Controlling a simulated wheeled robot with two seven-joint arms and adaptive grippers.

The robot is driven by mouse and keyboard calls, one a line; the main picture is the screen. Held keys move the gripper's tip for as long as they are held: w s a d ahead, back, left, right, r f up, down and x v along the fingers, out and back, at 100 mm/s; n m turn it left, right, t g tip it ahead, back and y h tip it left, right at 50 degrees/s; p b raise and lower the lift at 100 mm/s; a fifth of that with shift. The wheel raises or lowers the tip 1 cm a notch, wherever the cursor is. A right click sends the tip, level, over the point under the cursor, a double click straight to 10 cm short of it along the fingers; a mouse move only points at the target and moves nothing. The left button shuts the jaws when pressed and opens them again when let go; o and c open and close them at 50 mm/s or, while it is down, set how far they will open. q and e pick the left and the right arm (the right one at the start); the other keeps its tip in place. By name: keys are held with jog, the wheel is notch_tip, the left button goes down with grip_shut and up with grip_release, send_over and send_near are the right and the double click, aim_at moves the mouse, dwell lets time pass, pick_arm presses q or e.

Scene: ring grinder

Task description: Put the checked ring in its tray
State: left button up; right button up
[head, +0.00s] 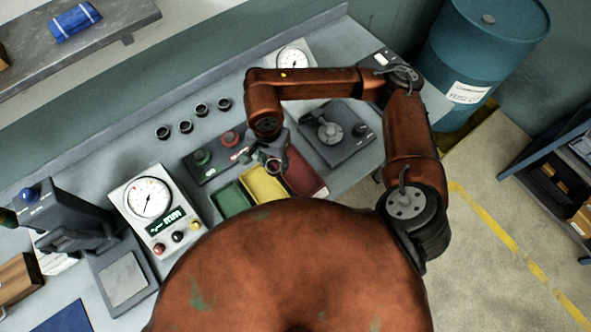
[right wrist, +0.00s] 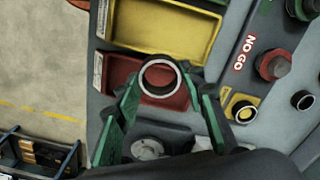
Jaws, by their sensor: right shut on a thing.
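My right gripper (head: 273,160) is shut on a dark metal ring with a bright rim, which shows clearly in the right wrist view (right wrist: 160,76). The ring is between the green fingertips (right wrist: 160,82). In the right wrist view it overlaps the red tray (right wrist: 118,68); its height above the tray is hard to tell. The yellow tray (head: 262,184) is beside the red tray (head: 306,176), and the green tray (head: 231,199) is beyond it to the left.
Several dark rings (head: 185,127) stand in a row on the bench. A panel with green and red buttons (head: 230,138) lies behind the trays, with "NO GO" lettering by the red one. A dial gauge box (head: 150,205) stands left; a dark fixture (head: 333,132) sits right of the trays.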

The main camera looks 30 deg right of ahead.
jog(key=s+a+m, duration=0.3)
jog(key=m, duration=0.2)
jog(key=m+p, duration=0.2)
jog(key=p, duration=0.1)
send_near(288, 157)
jog(key=s, duration=0.1)
jog(key=a+f, duration=0.1)
jog(key=s, duration=0.1)
jog(key=shift+s+a+f, duration=0.3)
jog(key=shift+s+a, duration=0.05)
jog(key=shift+w+d+f, duration=0.15)
jog(key=shift+d+f, duration=0.1)
jog(key=shift+f, duration=0.1)
notch_tip(288, 157, down, 3)
jog(key=shift+w+d+p, duration=0.15)
jog(key=shift+p, duration=0.35)
jog(key=shift+f, duration=0.3)
jog(key=shift+f, duration=0.1)
